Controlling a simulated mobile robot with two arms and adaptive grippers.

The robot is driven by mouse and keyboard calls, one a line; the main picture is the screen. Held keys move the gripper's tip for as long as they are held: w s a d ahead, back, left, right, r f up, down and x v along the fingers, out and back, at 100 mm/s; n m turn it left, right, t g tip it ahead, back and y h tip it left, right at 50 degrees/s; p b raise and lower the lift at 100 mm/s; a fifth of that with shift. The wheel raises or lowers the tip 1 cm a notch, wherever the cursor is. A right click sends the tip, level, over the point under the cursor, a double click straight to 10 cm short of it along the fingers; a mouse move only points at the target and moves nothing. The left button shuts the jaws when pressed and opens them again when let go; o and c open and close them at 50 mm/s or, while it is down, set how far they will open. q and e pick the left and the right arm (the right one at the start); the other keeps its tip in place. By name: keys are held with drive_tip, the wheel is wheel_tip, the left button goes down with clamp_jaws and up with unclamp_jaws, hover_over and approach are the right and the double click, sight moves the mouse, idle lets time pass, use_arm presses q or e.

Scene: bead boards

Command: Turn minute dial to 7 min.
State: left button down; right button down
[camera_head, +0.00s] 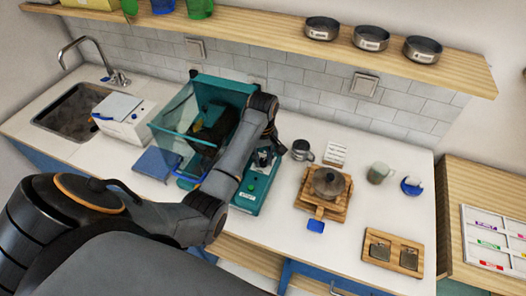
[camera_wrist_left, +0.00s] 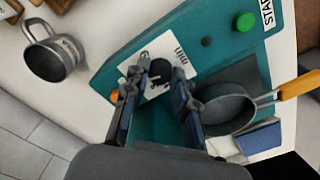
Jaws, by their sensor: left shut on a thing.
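The minute dial (camera_wrist_left: 160,69) is a small black knob on a white plate marked "min", set in a teal control panel (camera_wrist_left: 222,60). In the left wrist view my left gripper (camera_wrist_left: 162,74) has its two fingers on either side of the knob and is shut on it. The dial's pointer and numbers are too small or covered to read. In the head view the left gripper (camera_head: 263,158) is over the teal panel (camera_head: 262,189), and the arm hides part of it. My right gripper is not in view.
A teal appliance with a clear front (camera_head: 183,122) stands left of the gripper. A dark pan (camera_wrist_left: 228,110) with an orange handle lies beside the fingers. A green START button (camera_wrist_left: 245,22) is on the panel. A grey mug (camera_head: 301,150) stands right of the panel.

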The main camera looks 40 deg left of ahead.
use_arm(q)
drive_tip(key=c, duration=1.1)
unclamp_jaws()
drive_tip(key=shift+o, duration=0.2)
drive_tip(key=shift+n, duration=0.3)
